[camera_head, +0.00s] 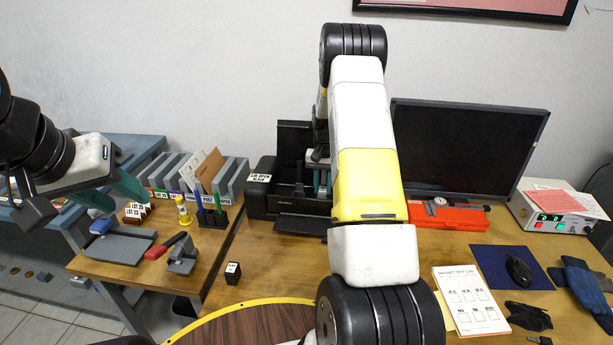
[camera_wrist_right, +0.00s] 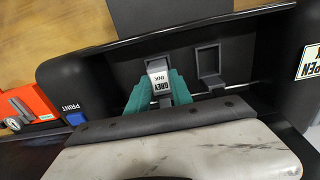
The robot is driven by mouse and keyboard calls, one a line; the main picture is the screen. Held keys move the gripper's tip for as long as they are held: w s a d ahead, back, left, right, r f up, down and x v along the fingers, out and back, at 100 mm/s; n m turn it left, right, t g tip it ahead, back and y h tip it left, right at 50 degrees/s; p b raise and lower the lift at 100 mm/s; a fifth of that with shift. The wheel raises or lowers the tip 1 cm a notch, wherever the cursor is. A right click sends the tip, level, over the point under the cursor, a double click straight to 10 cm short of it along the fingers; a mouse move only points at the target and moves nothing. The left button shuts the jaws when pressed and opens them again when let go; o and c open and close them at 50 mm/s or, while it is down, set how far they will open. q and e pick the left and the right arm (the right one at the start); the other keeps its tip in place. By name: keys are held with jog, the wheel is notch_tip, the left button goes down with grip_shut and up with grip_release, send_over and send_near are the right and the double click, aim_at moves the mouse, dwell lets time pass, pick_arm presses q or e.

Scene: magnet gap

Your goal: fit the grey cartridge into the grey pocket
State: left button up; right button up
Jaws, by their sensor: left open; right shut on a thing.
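The grey cartridge (camera_wrist_right: 158,82), with a white label reading "GREY INK", is between the teal fingers of my right gripper (camera_wrist_right: 158,98) in the right wrist view. The gripper is shut on it, inside the open black printer (camera_wrist_right: 115,70). A grey-framed pocket (camera_wrist_right: 209,62) stands open to the right of the cartridge. Another frame (camera_wrist_right: 180,53) shows right behind the cartridge, partly hidden by it. I cannot tell how deep the cartridge sits. In the head view my right arm covers most of the right gripper (camera_head: 319,180). My left gripper (camera_head: 122,187) is open and empty at the left.
A monitor (camera_head: 465,150) stands behind the right side of the desk. A small black box (camera_head: 233,273) stands on the desk in front of the printer. Pen holder and grey trays are at left.

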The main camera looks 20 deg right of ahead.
jog(key=o, duration=1)
jog(key=shift+f, duration=0.1)
jog(key=shift+o, duration=0.2)
notch_tip(320, 180, up, 13)
notch_tip(320, 180, up, 10)
jog(key=n+t, duration=0.1)
jog(key=t, duration=0.1)
send_over(322, 190)
jog(key=s+a, duration=0.5)
jog(key=s, duration=0.1)
jog(key=s+a+r+n+t, duration=0.1)
jog(key=s+a, duration=0.3)
jog(key=s, duration=0.4)
jog(key=s+a+r+n+t+y, duration=0.1)
jog(key=s+a+r+n, duration=0.1)
jog(key=s, duration=0.7)
jog(key=s+a+r+n+t+y, duration=0.1)
jog(key=s+a+r, duration=0.3)
jog(key=s, duration=0.4)
jog(key=shift+s+a+r+n+t, duration=0.2)
jog(key=shift+s+a+n+t, duration=0.2)
jog(key=shift+a+t, duration=0.35)
jog(key=shift+a, duration=0.1)
